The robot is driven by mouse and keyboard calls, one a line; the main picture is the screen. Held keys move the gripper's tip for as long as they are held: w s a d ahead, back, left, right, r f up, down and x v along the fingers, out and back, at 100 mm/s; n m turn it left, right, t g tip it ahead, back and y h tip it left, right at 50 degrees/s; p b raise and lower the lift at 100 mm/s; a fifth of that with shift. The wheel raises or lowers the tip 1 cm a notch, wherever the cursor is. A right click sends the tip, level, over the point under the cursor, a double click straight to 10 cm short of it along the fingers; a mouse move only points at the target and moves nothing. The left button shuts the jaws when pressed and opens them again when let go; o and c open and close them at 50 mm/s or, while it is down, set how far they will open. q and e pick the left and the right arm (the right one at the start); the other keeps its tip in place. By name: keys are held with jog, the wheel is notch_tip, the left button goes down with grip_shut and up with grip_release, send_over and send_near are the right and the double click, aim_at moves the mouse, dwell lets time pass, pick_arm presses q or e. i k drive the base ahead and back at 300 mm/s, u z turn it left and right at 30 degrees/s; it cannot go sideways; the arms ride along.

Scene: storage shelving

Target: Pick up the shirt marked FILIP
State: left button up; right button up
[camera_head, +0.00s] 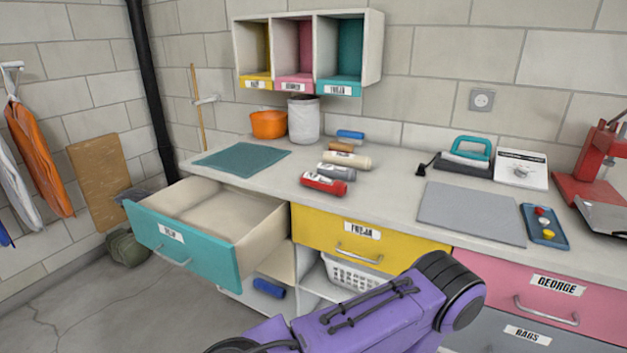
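Several rolled-up bundles, which look like rolled shirts, lie in a row on the counter: a red one (323,183) in front, then a grey one (336,172), a cream one (347,159), a brown one (340,147) and a blue one (350,135) at the back. Some carry small labels that are too small to read, so I cannot tell which is marked FILIP. Another blue roll (269,288) lies low, below the drawers. Neither gripper shows; only a purple arm link of mine crosses the bottom of the view.
A teal drawer (190,240) stands open and looks empty. A yellow drawer (340,240) and a pink drawer marked GEORGE (550,295) are shut. An iron (465,155), a grey mat (472,212) and a small tray (545,226) occupy the counter's right. Wall cubbies (308,50) hang above.

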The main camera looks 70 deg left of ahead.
aim_at(338, 188)
jog(key=u, duration=0.65)
jog(key=i, duration=0.7)
jog(key=u, duration=0.75)
